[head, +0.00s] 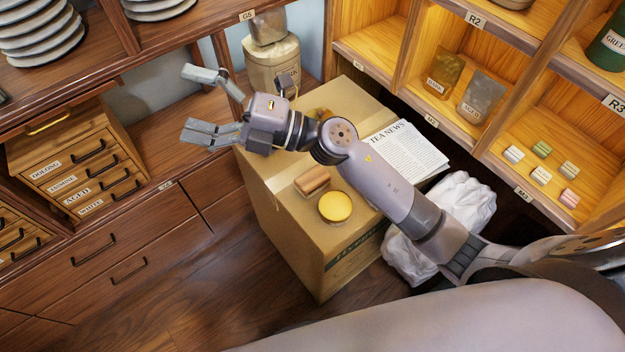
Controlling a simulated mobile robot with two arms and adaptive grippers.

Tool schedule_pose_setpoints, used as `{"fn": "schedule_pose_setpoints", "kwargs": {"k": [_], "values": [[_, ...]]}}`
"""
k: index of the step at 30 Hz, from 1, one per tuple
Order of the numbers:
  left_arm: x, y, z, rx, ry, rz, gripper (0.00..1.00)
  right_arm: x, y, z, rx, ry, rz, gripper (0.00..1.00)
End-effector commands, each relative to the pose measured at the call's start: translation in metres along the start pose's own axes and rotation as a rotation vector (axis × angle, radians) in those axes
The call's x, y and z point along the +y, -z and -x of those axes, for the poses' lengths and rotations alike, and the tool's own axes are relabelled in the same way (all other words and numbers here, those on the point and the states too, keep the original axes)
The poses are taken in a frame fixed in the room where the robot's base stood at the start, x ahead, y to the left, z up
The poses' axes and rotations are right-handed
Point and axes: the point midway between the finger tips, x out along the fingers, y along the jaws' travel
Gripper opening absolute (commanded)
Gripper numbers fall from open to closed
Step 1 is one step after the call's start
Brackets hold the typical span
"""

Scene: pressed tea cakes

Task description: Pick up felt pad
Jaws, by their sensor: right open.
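My right gripper (190,104) is open and empty, its fingers spread and pointing left. It hangs in the air beyond the left edge of a cardboard box (290,235). On the box top lie a brown oblong block (312,180) and a round yellow disc (335,207), close together and apart from the gripper. I cannot tell for sure which of these is the felt pad. A small golden-brown item (321,113) behind my wrist is partly hidden by it. My left gripper is not in view.
A newspaper (405,150) lies on the box, partly behind my right arm. A crumpled white bag (465,200) sits beside the box. Shelves (470,75) with tins and small blocks stand at right. A labelled drawer chest (80,165) and a lidded canister (272,65) stand at left and back.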

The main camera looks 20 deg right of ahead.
Motion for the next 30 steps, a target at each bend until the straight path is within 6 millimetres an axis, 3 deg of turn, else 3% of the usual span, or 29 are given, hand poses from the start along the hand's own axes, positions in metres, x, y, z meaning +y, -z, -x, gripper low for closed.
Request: {"fn": "schedule_pose_setpoints", "kwargs": {"k": [2,5,8,11,14,18,24,30], "values": [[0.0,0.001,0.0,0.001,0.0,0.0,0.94,-0.026,0.023,-0.006,0.188,0.153,0.124,0.94],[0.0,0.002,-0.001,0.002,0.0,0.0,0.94,-0.069,0.038,0.007,0.398,0.391,0.259,0.94],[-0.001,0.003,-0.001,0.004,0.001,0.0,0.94,-0.11,0.03,0.04,0.565,0.673,0.371,0.94],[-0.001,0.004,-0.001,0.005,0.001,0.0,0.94,-0.138,0.001,0.088,0.676,0.989,0.45,0.94],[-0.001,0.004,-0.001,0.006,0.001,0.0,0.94,-0.144,-0.037,0.138,0.724,1.293,0.491,0.94],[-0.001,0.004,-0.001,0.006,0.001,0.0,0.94,-0.129,-0.079,0.192,0.72,1.615,0.495,0.94],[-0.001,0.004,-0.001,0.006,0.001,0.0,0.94,-0.116,-0.099,0.222,0.698,1.793,0.476,0.94],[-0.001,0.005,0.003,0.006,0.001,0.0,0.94,-0.149,-0.098,0.234,0.701,1.797,0.47,0.94]]}}
